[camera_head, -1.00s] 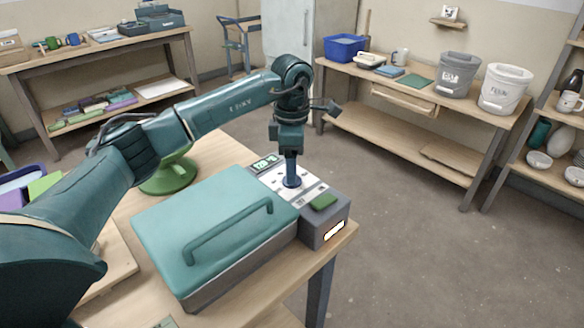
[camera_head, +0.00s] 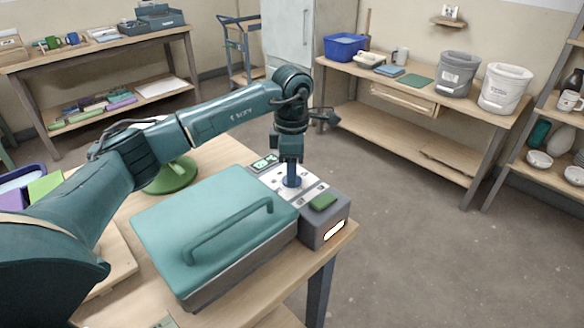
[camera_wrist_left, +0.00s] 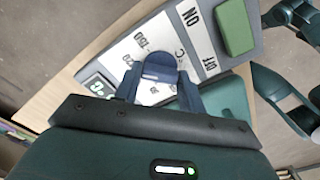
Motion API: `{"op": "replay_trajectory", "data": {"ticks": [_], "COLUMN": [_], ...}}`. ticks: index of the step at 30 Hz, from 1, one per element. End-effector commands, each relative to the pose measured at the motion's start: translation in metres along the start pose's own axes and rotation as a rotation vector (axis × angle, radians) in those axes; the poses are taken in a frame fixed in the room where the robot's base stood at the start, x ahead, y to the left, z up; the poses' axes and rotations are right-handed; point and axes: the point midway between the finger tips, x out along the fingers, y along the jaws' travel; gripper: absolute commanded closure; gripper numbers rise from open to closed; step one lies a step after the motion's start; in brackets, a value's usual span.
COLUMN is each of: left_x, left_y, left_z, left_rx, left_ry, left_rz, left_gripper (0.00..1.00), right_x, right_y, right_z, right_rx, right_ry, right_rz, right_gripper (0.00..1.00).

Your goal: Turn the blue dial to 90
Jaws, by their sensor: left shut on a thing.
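The blue dial (camera_head: 291,181) stands upright on the pale top plate of a grey control box (camera_head: 319,232) at the table's right corner. In the left wrist view the dial (camera_wrist_left: 158,68) sits between the two fingers of my left gripper (camera_wrist_left: 160,84), surrounded by printed numbers, 150 and 120 among them. My left gripper (camera_head: 291,166) points down and is shut on the dial. A small green-lit display (camera_head: 265,162) is behind it; its digits are too small to read surely.
A teal-lidded case (camera_head: 205,225) with a raised handle lies just left of the control box. A green switch (camera_head: 323,202) is on the box near the dial, beside ON/OFF lettering. A green round base (camera_head: 172,177) stands behind the case. Open floor lies right.

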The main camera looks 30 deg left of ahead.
Motion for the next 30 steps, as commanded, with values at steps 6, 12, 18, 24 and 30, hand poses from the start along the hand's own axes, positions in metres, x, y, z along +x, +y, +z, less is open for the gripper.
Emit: {"op": "replay_trajectory", "data": {"ticks": [6,12,18,24,30], "left_x": [-0.0004,-0.0009,-0.0013,-0.0017,-0.0016], "left_y": [-0.0001,-0.0001,-0.0001,0.0001,0.0001], "left_z": [0.0002,0.0001,0.0000,0.0002,0.0002], "left_rx": [-0.006,-0.063,-0.192,-0.363,-0.527], "left_ry": [0.000,0.000,0.001,-0.001,-0.001], "left_rz": [0.000,-0.001,-0.001,-0.001,-0.001], "left_gripper": [0.83,0.83,0.83,0.83,0.83], "right_x": [-0.0001,-0.0008,-0.0022,-0.0037,-0.0050], "right_y": [0.0001,0.0000,-0.0002,-0.0001,0.0000], "right_z": [-0.0003,-0.0018,-0.0043,-0.0061,-0.0074], "right_rx": [-0.001,-0.002,-0.007,-0.015,-0.023], "right_ry": [0.000,0.000,0.000,-0.004,-0.007], "right_rz": [0.000,0.001,0.002,0.005,0.007], "right_gripper": [0.64,0.64,0.64,0.64,0.64]}}
